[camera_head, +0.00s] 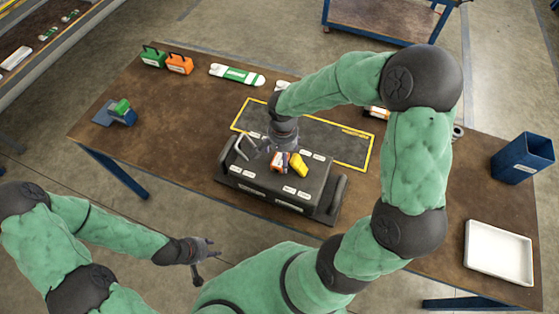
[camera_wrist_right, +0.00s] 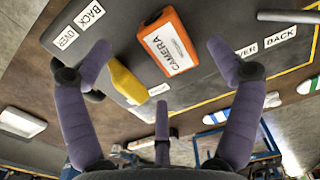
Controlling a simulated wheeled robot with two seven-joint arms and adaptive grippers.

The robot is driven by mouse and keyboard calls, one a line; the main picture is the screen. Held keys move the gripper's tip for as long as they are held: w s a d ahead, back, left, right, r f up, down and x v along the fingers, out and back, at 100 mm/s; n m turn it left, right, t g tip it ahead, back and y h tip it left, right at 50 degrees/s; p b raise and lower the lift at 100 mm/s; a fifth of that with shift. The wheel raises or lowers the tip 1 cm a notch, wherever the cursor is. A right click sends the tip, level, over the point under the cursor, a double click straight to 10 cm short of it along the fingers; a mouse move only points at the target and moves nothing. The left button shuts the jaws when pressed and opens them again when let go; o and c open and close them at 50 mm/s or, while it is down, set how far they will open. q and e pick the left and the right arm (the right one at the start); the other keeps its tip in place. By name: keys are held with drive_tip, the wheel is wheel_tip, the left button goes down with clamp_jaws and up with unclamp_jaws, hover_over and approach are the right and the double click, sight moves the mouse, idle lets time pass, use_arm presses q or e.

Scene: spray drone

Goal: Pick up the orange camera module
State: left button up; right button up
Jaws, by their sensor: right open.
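The orange camera module (camera_head: 278,162), with a white label, sits on top of the dark grey case (camera_head: 325,180) on the table. In the right wrist view the camera module (camera_wrist_right: 178,55) lies between my spread fingers, with a gap to each finger. My right gripper (camera_head: 268,148) is open and empty just above the case; in the wrist view the gripper (camera_wrist_right: 158,60) has its fingertips on either side of the module. My left gripper (camera_head: 203,256) is spread open and empty off the near edge of the table.
A yellow block (camera_head: 299,166) is beside the module on the case; it also shows in the wrist view (camera_wrist_right: 127,82). Green (camera_head: 153,58) and orange (camera_head: 180,65) boxes stand at the back left. A white tray (camera_head: 499,252) and blue bin (camera_head: 522,158) are at right.

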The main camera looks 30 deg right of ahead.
sight(280, 162)
drive_tip(key=f, duration=0.2)
drive_tip(key=f+b, duration=0.1)
drive_tip(key=f, duration=0.2)
drive_tip(key=shift+w+d+f, duration=0.1)
drive_tip(key=shift+w+d, duration=0.1)
drive_tip(key=c, duration=1.3)
